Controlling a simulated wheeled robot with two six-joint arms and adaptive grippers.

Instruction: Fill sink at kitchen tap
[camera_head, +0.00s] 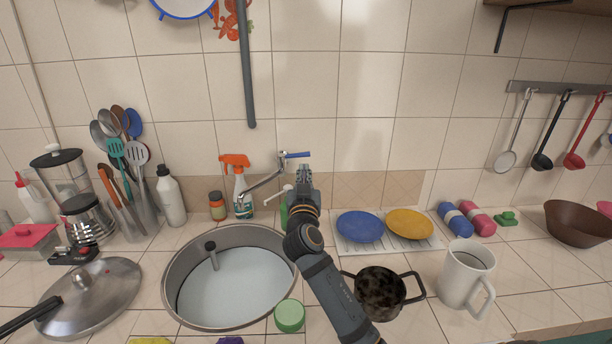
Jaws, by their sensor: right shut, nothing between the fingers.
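The round metal sink (176,263) is set in the tiled counter at the centre left. A pale, flat surface shows inside it; I cannot tell whether this is water or the bare bottom. A short dark-topped rod stands in the sink. The wall tap (265,183) has a blue-tipped lever (297,155), and its spout slants down to the left above the sink's back rim. My right gripper (303,173) is shut and empty, just below the blue lever; I cannot tell whether it touches it. No stream from the spout is clear. My left gripper is not in view.
An orange-topped spray bottle (240,187) and a small jar (217,206) stand behind the sink. A green tub (289,315) is at its front right rim. A dark pot (380,291), white mug (467,275) and plate rack (426,245) are to the right. A pan lid (105,285) lies left.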

